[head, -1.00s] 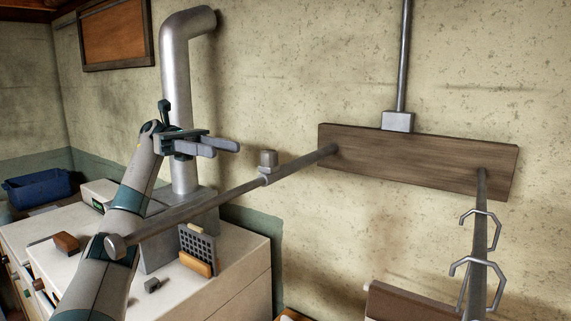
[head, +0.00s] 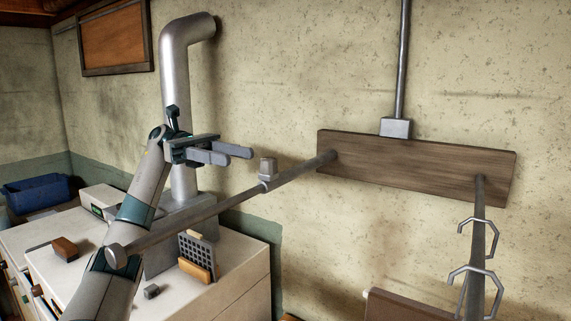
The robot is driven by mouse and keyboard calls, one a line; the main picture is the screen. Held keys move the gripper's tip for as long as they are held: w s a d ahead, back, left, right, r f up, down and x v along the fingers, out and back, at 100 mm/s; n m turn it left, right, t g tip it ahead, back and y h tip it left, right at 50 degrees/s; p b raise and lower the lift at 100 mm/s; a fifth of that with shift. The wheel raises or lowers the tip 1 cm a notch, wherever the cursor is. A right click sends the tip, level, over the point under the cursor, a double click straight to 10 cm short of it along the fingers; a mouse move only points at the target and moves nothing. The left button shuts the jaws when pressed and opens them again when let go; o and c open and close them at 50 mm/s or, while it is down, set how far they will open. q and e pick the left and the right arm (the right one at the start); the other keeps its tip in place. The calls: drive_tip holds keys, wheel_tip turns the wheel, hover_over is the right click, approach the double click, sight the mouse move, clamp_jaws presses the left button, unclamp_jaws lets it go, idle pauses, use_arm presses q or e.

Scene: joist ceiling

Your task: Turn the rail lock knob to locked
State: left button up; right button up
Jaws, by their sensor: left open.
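The rail (head: 220,207) is a grey metal rod that runs from a wooden wall board (head: 405,165) out toward the lower left and ends in a round cap. The lock knob (head: 267,168) is a small grey block standing on top of a collar on the rail. My left gripper (head: 242,154) is open and empty, its fingers pointing right, a little above and left of the knob and apart from it. My right gripper is not in view.
A second rail (head: 477,240) with bent metal hooks stands out from the board at the right. A thick metal pipe (head: 178,110) rises behind my left gripper. Below is a white-topped cabinet (head: 235,262) with small blocks and a grid rack (head: 197,254).

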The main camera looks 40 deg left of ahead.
sight(275, 163)
use_arm(q)
drive_tip(key=d+p, duration=0.1)
drive_tip(key=d, duration=0.3)
drive_tip(key=d+p, duration=0.2)
drive_tip(key=d, duration=0.2)
drive_tip(key=w+d+p, duration=0.1)
drive_tip(key=d+p, duration=0.1)
drive_tip(key=d, duration=0.2)
drive_tip(key=shift+d+r, duration=0.15)
drive_tip(key=shift+d, duration=0.1)
drive_tip(key=shift+w+d+p, duration=0.1)
drive_tip(key=shift+d+p, duration=0.4)
drive_tip(key=shift+d, duration=0.35)
drive_tip(key=shift+c, duration=0.6)
drive_tip(key=c, duration=0.9)
